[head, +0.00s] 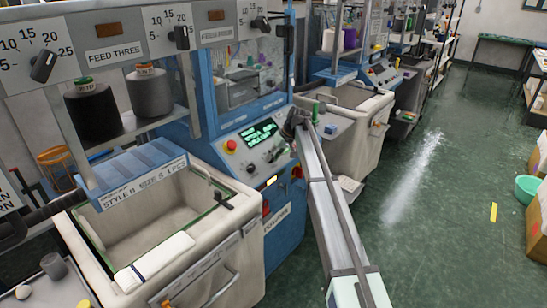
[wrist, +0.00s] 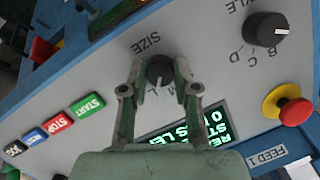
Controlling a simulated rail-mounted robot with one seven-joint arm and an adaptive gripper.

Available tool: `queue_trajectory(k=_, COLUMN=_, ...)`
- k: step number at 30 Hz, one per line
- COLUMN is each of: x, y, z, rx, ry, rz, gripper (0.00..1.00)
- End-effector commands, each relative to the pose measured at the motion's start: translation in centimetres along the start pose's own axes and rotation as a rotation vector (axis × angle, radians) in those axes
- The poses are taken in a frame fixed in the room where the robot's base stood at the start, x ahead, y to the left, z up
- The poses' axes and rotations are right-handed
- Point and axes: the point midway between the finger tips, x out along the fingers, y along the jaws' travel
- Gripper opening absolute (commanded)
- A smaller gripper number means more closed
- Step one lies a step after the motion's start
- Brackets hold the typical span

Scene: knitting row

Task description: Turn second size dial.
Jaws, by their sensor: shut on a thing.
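The size dial (wrist: 159,69) is a round dark knob with a pale pointer line, below the word SIZE on a light grey sloped panel in the wrist view. Size letters beside it are partly covered by my gripper. My gripper (wrist: 160,82) has a finger on each side of the knob and is shut on it. In the head view my arm reaches the blue machine's control panel (head: 256,150); the jaws and the held dial are too small to tell there.
In the wrist view a second dark dial (wrist: 266,28) marked with letters, a red stop knob (wrist: 294,111) on yellow, a green-lettered display (wrist: 193,128) and a green START button (wrist: 86,106) sit near my fingers. A bin (head: 140,236) stands below left in the head view.

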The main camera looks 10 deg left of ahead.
Motion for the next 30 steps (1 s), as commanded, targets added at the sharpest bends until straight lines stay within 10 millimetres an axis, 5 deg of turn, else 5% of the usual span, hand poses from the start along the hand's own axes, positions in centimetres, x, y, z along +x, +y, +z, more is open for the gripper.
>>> queue_trajectory(k=21, x=0.05, y=0.02, z=0.02, rx=0.093, ry=0.004, rz=-0.026, gripper=0.0)
queue_trajectory(k=22, x=0.05, y=0.02, z=0.02, rx=0.093, ry=0.004, rz=-0.026, gripper=0.33)
queue_trajectory(k=24, x=0.05, y=0.01, z=0.02, rx=0.093, ry=0.004, rz=-0.025, gripper=0.55)
queue_trajectory(k=30, x=0.03, y=0.03, z=0.02, rx=0.092, ry=0.004, rz=-0.025, gripper=0.55)
